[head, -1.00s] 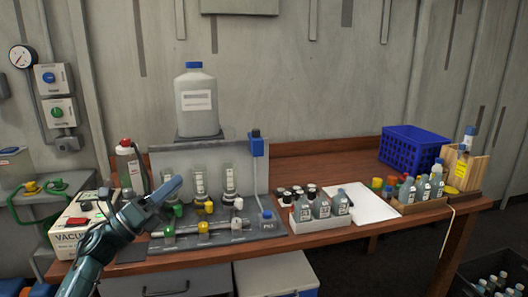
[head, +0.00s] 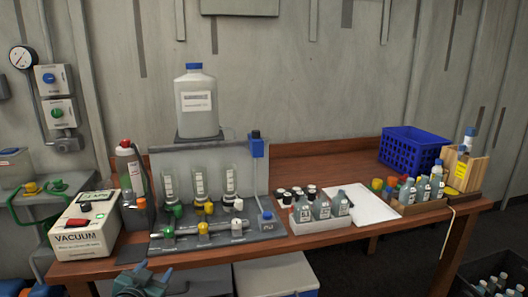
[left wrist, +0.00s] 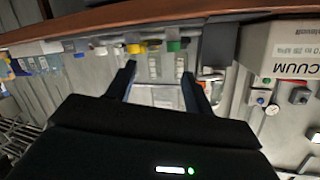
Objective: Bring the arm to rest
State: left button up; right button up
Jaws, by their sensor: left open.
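My left gripper (head: 150,272) is low in the head view, in front of the bench's front edge and below the vacuum box. Its two fingers stand apart with nothing between them. In the left wrist view the gripper (left wrist: 157,74) also shows open and empty, with the bench's underside edge across the top of the picture. My right gripper is in no view.
The wooden bench (head: 330,157) carries a white vacuum box (head: 82,230), a valve rack (head: 190,242), a bottle tray (head: 300,225) and a blue crate (head: 413,147). A drawer unit and a white-lidded box (head: 272,277) stand below it.

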pick_arm(q)
jog(key=s+d+f+g+h, duration=0.1)
jog(key=s+d+f, duration=0.3)
jog(key=s, duration=0.6)
jog(key=s+d+f+g+h, duration=0.1)
jog(key=s+d+f, duration=0.3)
jog(key=s, duration=0.6)
jog(key=s+d+f+g+h, duration=0.1)
jog(key=s+d+f, duration=0.3)
jog(key=s, duration=0.6)
jog(key=shift+s+d+f+n+g, duration=0.15)
jog(key=shift+d+f+n+g, duration=0.15)
jog(key=shift+d+g, duration=0.5)
jog(key=shift+a, duration=0.1)
